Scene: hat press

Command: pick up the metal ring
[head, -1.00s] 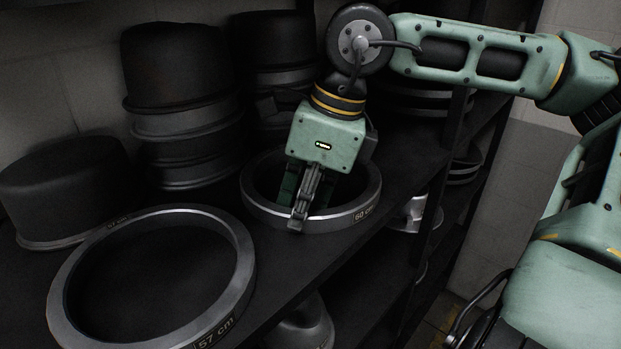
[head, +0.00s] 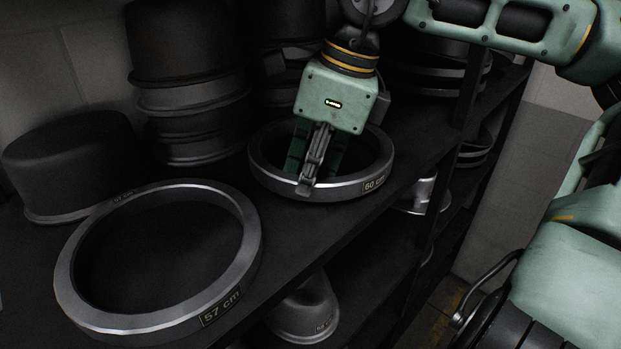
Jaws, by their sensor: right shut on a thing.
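A metal ring marked 60 cm (head: 373,169) is at the middle of the dark shelf, near its front edge. My right gripper (head: 306,186) comes down over its near rim and is shut on it, one finger outside the rim and the rest inside the ring. Whether the ring is lifted off the shelf I cannot tell. A second, larger-looking metal ring marked 57 cm (head: 247,238) lies flat on the shelf at the left front. My left gripper is not in view.
A dark round hat block (head: 66,166) stands at the left, with a stack of dark blocks (head: 186,85) behind the rings. More stacked pieces (head: 430,75) sit at the back right. A metal form (head: 307,308) stands on the lower shelf, below the shelf edge.

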